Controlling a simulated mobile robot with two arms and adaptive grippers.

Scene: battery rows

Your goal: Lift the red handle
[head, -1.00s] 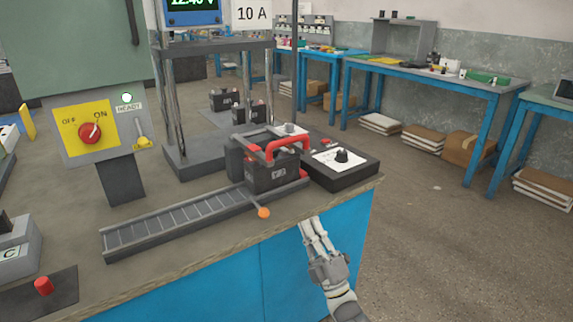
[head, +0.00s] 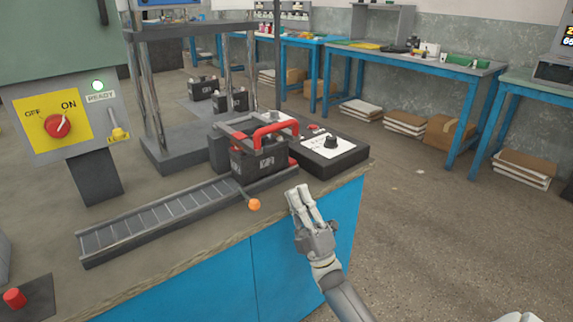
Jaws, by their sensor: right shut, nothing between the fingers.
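The red handle (head: 275,131) is a raised bar on the clamp frame over a black battery (head: 262,163), at the right end of the grey roller track on the bench. It looks lowered close over the battery. My right gripper (head: 298,190) is shut and empty. In the picture it is below and slightly right of the handle, in front of the bench's front edge, with its fingers pointing up toward the battery. A clear gap separates it from the handle. My left gripper is not in view.
An orange-knobbed lever (head: 254,205) sticks out in front of the roller track (head: 160,217), left of my right gripper. A black box with a dial (head: 330,150) stands right of the battery. A yellow switch panel (head: 55,122) is at left. Open floor lies right of the bench.

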